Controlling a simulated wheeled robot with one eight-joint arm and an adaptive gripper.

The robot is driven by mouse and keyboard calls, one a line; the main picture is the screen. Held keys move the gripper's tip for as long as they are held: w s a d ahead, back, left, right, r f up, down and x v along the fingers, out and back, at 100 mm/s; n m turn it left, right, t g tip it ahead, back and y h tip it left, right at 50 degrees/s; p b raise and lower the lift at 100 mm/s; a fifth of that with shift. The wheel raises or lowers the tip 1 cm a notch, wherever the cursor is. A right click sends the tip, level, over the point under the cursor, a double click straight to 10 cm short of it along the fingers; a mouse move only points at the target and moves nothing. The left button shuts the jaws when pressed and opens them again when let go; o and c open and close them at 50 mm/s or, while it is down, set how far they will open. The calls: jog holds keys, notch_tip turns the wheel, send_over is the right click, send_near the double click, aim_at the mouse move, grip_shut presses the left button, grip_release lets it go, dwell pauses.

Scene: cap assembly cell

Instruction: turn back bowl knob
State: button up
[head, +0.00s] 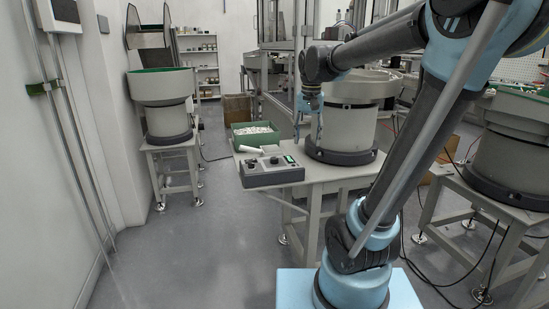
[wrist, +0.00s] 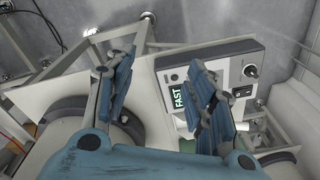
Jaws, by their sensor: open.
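A grey control box (head: 272,174) sits on the front left of the table in the head view. Its panel also fills the upper right of the wrist view (wrist: 212,66), with a green display reading "FAST" (wrist: 180,98) and a black knob (wrist: 250,70). Lettering by the knob is too small to read, so I cannot tell which bowl it serves. My gripper (head: 308,120) hangs open and empty above the table, just behind and right of the box. In the wrist view my gripper (wrist: 165,85) shows its fingers apart; the right finger covers part of the panel.
A bowl feeder (head: 340,130) stands right of the box on the same table (head: 340,178). A green bin of white parts (head: 255,134) is behind the box. Another bowl feeder (head: 165,105) stands at left, and a third (head: 515,150) at right. The floor at front left is clear.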

notch_tip(320, 180, up, 4)
jog(key=m, duration=0.1)
send_over(274, 158)
jog(key=shift+m+g, duration=0.3)
jog(key=shift+g, duration=0.1)
notch_tip(274, 158, down, 17)
jog(key=shift+w+d, duration=0.1)
jog(key=shift+w, duration=0.05)
jog(key=c, duration=1.1)
